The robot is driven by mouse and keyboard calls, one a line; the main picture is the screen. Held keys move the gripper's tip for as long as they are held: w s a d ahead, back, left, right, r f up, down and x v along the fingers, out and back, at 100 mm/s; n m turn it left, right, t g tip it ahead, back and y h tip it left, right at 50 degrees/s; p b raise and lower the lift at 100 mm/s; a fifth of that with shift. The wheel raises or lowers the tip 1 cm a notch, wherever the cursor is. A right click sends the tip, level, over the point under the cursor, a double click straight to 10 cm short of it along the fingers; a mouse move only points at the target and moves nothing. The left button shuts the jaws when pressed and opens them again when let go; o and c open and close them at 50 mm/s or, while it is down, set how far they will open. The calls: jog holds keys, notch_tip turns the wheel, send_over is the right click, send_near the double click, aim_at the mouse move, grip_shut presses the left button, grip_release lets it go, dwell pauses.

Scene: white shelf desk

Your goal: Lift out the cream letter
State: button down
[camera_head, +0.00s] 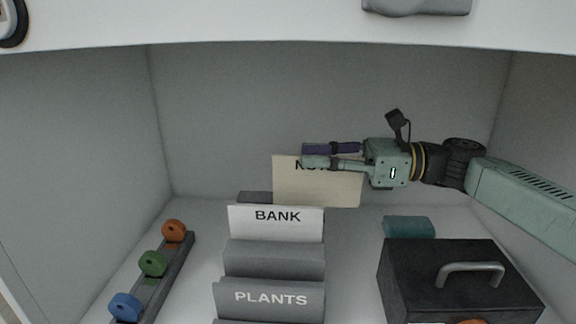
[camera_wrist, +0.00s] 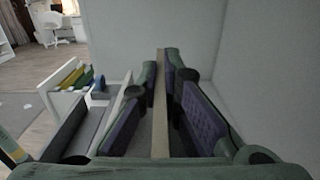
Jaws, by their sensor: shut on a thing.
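The cream letter (camera_head: 318,190) is a flat card with dark print, partly covered by my gripper. My gripper (camera_head: 318,156) comes in from the right and is shut on the letter's upper part. In the wrist view the letter (camera_wrist: 160,110) stands edge-on between the two purple-padded fingers (camera_wrist: 162,85). Its lower edge shows behind and to the right of the white BANK letter (camera_head: 276,222), and appears raised above the grey sorter (camera_head: 275,260). Whether its lower left corner clears the sorter's rear slot is hard to tell.
At left is a rack with orange (camera_head: 173,230), green (camera_head: 153,263) and blue (camera_head: 125,306) rings. At right are a black box with a handle (camera_head: 450,285) and a teal block (camera_head: 409,227). A white shelf (camera_head: 290,25) hangs above.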

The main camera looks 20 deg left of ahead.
jog(key=b+v, duration=0.1)
jog(key=v, duration=1)
jog(key=shift+d, duration=0.2)
jog(key=shift+w+r, duration=0.1)
jog(key=shift+r, duration=0.1)
notch_tip(320, 180, up, 2)
jog(key=shift+r+p, duration=0.15)
jog(key=shift+p, duration=0.6)
